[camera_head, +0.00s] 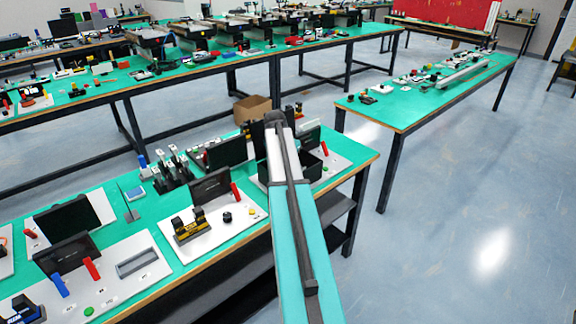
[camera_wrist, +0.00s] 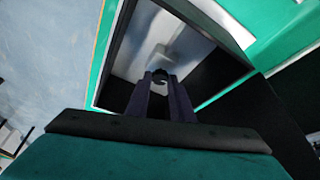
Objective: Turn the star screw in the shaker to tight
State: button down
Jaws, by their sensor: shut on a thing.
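In the wrist view my gripper (camera_wrist: 159,80) reaches over a black-walled open box, which looks like the shaker (camera_wrist: 225,75). A pale grey block shows inside the box beyond the fingertips. In the head view the black box (camera_head: 312,163) is partly hidden by my arm, and my gripper is hidden there.
A black panel (camera_wrist: 290,100) stands close on the right in the wrist view. In the head view, black screens (camera_head: 210,187), red levers and a black-and-yellow device (camera_head: 190,225) stand left of my arm on the green table (camera_head: 165,205). Open floor (camera_head: 440,220) lies to the right.

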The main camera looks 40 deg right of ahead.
dwell(0.5)
jog(key=c, duration=1.5)
grip_release()
jog(key=shift+c, duration=0.2)
jog(key=shift+r, duration=0.15)
jog(key=b+v, duration=0.2)
jog(key=v, duration=1.1)
jog(key=shift+r, duration=0.25)
jog(key=shift+r, duration=0.1)
